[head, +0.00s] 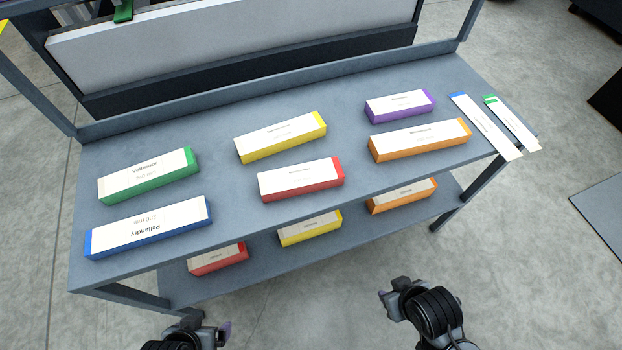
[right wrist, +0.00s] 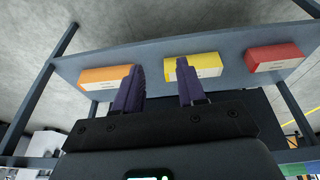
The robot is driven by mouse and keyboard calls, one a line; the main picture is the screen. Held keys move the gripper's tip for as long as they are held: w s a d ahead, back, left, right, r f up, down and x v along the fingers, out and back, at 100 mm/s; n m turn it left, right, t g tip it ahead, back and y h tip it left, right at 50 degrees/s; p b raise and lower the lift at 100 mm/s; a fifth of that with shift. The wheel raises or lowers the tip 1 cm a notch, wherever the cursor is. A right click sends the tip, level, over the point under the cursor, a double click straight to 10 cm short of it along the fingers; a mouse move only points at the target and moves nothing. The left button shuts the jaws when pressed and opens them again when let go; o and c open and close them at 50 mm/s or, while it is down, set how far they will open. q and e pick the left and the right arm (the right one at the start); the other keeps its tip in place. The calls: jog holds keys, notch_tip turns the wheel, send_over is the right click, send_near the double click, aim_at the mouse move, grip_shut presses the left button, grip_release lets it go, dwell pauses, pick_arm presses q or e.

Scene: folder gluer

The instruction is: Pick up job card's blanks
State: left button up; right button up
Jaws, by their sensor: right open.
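Labelled blank stacks lie on the upper shelf: green (head: 149,177), blue (head: 150,227), yellow (head: 280,137), red (head: 301,179), purple (head: 399,105) and orange (head: 420,139). Two narrow white cards lie at the right end, one with a blue end (head: 484,125) and one with a green end (head: 512,121). I cannot tell which is the job card; their text is too small. My right gripper (head: 384,297) is open and empty in front of the rack; its fingers also show in the right wrist view (right wrist: 160,88). My left gripper (head: 226,329) is at the bottom edge, apart from the stacks, its jaws unclear.
The lower shelf holds red (head: 217,259), yellow (head: 310,228) and orange (head: 402,196) stacks, partly under the upper shelf (head: 225,198). A grey machine panel (head: 240,45) stands behind the upper shelf. Rack posts stand at the corners. The floor in front is clear.

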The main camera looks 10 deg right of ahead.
jog(key=o, duration=1)
jog(key=shift+a, duration=0.15)
jog(key=shift+o, duration=0.2)
